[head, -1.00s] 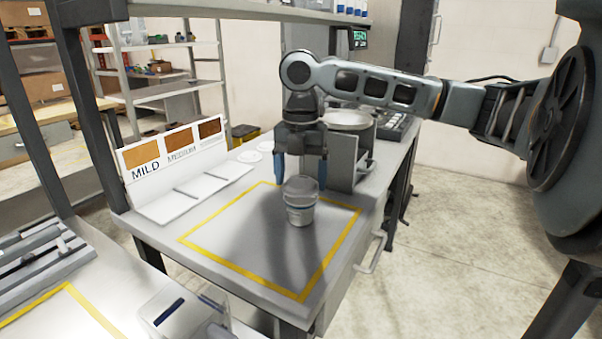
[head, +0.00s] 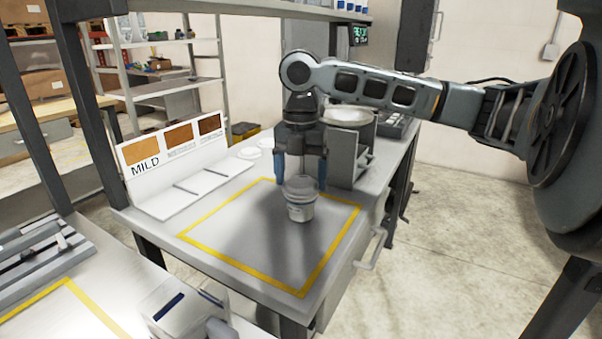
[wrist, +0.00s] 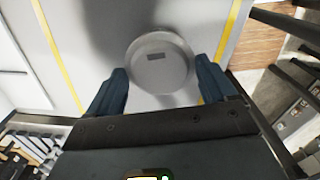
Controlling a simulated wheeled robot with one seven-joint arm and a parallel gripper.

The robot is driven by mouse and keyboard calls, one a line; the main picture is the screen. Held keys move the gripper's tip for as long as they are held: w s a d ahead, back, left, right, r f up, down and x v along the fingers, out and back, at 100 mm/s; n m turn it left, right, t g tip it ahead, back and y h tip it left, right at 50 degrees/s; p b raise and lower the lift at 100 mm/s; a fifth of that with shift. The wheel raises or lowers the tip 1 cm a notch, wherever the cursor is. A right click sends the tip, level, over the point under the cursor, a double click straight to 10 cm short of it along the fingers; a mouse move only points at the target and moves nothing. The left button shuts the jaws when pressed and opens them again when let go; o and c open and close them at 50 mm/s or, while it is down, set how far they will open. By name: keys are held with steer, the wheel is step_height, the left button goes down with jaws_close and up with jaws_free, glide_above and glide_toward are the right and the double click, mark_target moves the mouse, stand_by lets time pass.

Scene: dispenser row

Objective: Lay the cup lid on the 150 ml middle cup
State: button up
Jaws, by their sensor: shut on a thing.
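The 150 ml middle cup (head: 301,211) stands upright, a pale cup with a blue band, inside the yellow-taped area of the bench. The cup lid (head: 301,186) is a grey, round piece at the cup's mouth; whether it rests fully on the rim I cannot tell. My gripper (head: 300,184) points down with a blue finger on each side of the lid, shut on it. In the wrist view the lid (wrist: 160,66) is a grey disc with a small dark label, in front of my gripper's fingers (wrist: 162,72). It hides most of the cup there.
A sign board (head: 172,147) with three brown samples stands behind a white divided tray (head: 190,195) at the left. A metal machine (head: 350,150) stands behind my gripper. The taped area around the cup is clear.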

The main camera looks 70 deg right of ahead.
mark_target(301, 181)
steer(key=shift+f, duration=0.35)
stand_by(0.4)
steer(key=o, duration=0.8)
steer(key=shift+r, duration=0.15)
steer(key=shift+r+p, duration=2.4)
steer(key=shift+r, duration=0.5)
